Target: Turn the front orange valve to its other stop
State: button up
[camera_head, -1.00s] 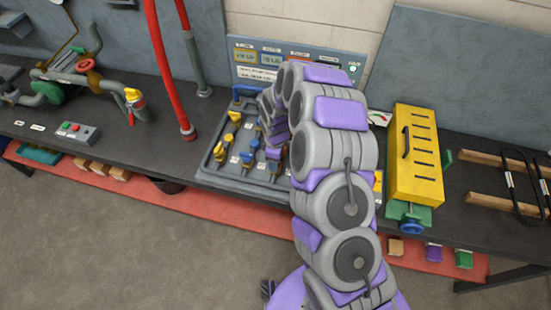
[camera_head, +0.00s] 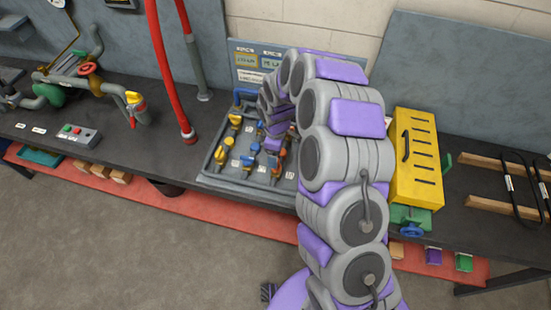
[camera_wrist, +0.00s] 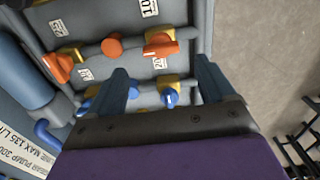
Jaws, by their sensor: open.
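The front orange valve (camera_wrist: 160,45) shows in the wrist view, its orange handle over a yellow body on a grey pipe, near the panel's floor-side edge. A round orange knob (camera_wrist: 112,46) and another orange valve (camera_wrist: 58,66) lie along the same pipe. My gripper (camera_wrist: 162,82) is open and empty above the valve panel, its two dark fingers apart. The orange handle is beyond the fingertips, not between them. A blue valve (camera_wrist: 168,97) shows between the fingers. In the head view my arm hides part of the valve panel (camera_head: 205,180).
Yellow valves (camera_head: 228,141) stand at the panel's left. Red pipes (camera_head: 165,75) rise left of the panel. A yellow slotted box (camera_head: 415,155) stands to the right. A sign board (camera_head: 240,60) stands behind. Dark bench top (camera_head: 140,165) is clear just left of the panel.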

notch_tip(320, 180, up, 11)
jog(key=shift+p, duration=0.35)
dwell(0.4)
jog(key=s+d+r+m+b, duration=0.1)
jog(key=s+d+r+m, duration=0.15)
jog(key=s+r, duration=0.55)
jog(key=s+d+m+b, duration=0.1)
jog(key=s+m, duration=0.3)
jog(key=s, duration=0.6)
jog(key=s+d+r+m+g+b, duration=0.1)
jog(key=s+d+m, duration=0.3)
jog(key=s, duration=0.6)
jog(key=s+d+r+m+b, duration=0.1)
jog(key=s+d+m, duration=0.2)
jog(key=s, duration=0.7)
jog(key=shift+m+g+b, duration=0.3)
jog(key=shift+m+g, duration=0.1)
jog(key=shift+m, duration=0.15)
jog(key=shift+w, duration=0.1)
dwell(2.1)
